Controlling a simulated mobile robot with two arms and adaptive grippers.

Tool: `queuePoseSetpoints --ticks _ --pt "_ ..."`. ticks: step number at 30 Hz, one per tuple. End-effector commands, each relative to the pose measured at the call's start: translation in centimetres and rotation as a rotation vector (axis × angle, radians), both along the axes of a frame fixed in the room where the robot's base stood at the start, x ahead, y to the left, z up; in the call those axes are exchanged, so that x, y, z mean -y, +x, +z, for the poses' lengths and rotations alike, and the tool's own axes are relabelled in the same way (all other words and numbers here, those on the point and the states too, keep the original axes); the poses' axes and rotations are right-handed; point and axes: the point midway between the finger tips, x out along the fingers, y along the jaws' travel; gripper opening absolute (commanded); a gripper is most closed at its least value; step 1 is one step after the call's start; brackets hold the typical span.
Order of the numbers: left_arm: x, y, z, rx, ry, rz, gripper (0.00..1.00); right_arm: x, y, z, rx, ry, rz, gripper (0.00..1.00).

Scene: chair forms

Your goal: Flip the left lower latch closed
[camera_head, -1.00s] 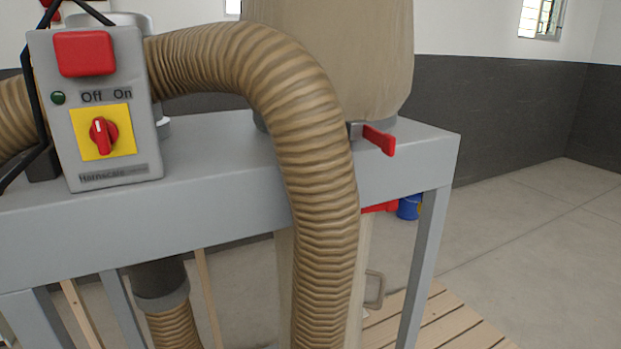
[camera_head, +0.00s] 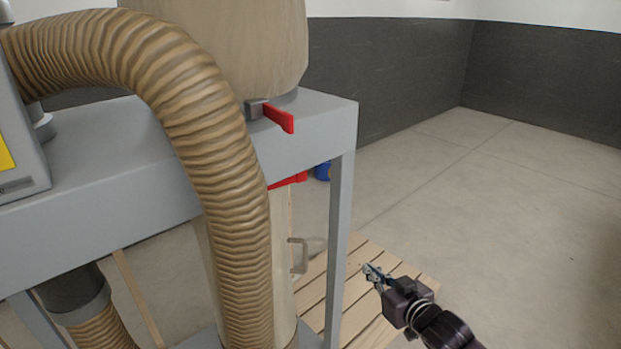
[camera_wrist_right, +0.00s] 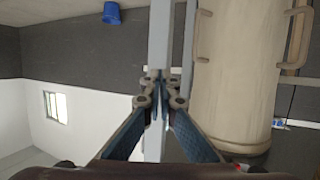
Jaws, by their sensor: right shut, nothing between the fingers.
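A red latch (camera_head: 279,117) sticks out on top of the grey frame, at the base of the beige bag. A second red part (camera_head: 287,181), likely a lower latch, shows just under the frame's top, partly hidden by the hose. Whether either is the left lower latch I cannot tell. My right gripper (camera_head: 372,273) is at the lower right, beyond the frame's right leg, apart from both red parts. In the right wrist view its fingers (camera_wrist_right: 160,82) are together and empty. My left gripper is not in view.
A ribbed hose (camera_head: 205,130) crosses in front of the grey frame (camera_head: 110,150). A beige drum (camera_wrist_right: 230,80) with handles stands beneath, near the frame leg (camera_head: 340,230). A wooden pallet (camera_head: 350,310) and blue bucket (camera_head: 322,171) are on the floor. Open floor lies right.

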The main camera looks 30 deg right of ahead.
Motion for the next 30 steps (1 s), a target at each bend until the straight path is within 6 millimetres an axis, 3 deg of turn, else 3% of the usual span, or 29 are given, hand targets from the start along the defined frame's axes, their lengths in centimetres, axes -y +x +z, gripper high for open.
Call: queuePoseSetpoints --ticks 1,3,6,9,12,17,30 --pt "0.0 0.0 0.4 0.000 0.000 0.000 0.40 -1.4 0.2 5.0 0.067 -0.002 0.034 0.00" --pt "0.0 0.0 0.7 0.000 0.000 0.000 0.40 -3.4 0.0 10.5 0.144 0.001 0.077 0.00" --pt "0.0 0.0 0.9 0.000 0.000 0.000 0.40 -6.1 -0.9 16.5 0.226 0.006 0.133 0.00" --pt "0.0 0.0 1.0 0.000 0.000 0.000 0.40 -8.2 -1.9 20.1 0.278 0.011 0.176 0.00" --pt "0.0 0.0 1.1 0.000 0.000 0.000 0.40 -9.2 -2.4 21.8 0.303 0.013 0.196 0.00" --pt "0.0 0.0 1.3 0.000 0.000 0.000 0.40 -9.5 -1.8 22.2 0.310 0.015 0.200 0.00" --pt "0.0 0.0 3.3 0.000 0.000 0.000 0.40 -10.2 4.8 22.5 0.311 0.015 0.199 0.00"
